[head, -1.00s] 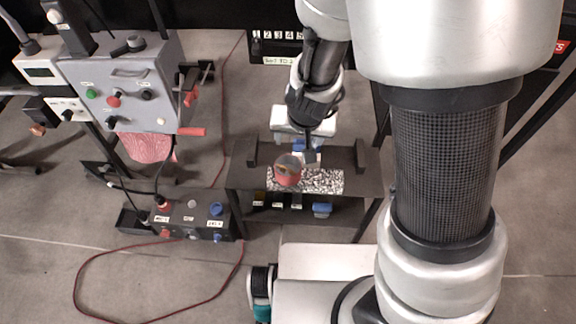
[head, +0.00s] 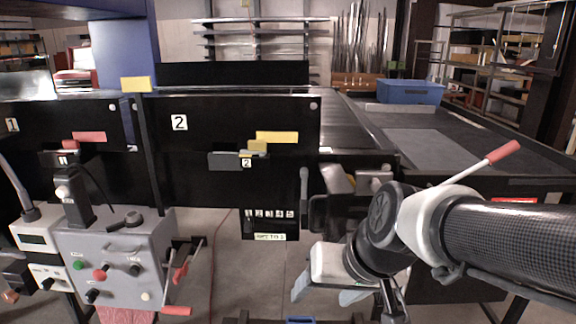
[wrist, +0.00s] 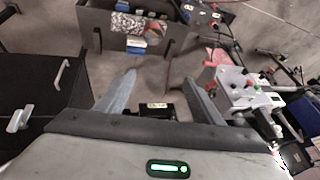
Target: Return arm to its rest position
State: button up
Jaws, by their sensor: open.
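My gripper (head: 324,297) hangs in front of the black conveyor side in the head view, its pale body and two grey fingers pointing down. In the wrist view my gripper (wrist: 160,79) shows its two fingers spread wide, with nothing held between them. My arm comes in from the right of the head view and bends down at the wrist. The fingers look clear of the surrounding things.
The grey control box (head: 118,262) stands at left, also in the wrist view (wrist: 246,92). Black panels (head: 225,170) and the conveyor (head: 440,150) are close behind. A blue bin (head: 410,93) sits at back right.

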jog(key=s+d+r+h+p, duration=0.1)
jog(key=s+d+r+h, duration=0.2)
jog(key=s+d+r, duration=0.4)
notch_tip(320, 180, up, 11)
jog(key=p, duration=1.1)
jog(key=shift+d+f+m+t+p, duration=0.2)
jog(key=shift+d+m+t+p, duration=0.1)
jog(key=shift+d+p, duration=0.1)
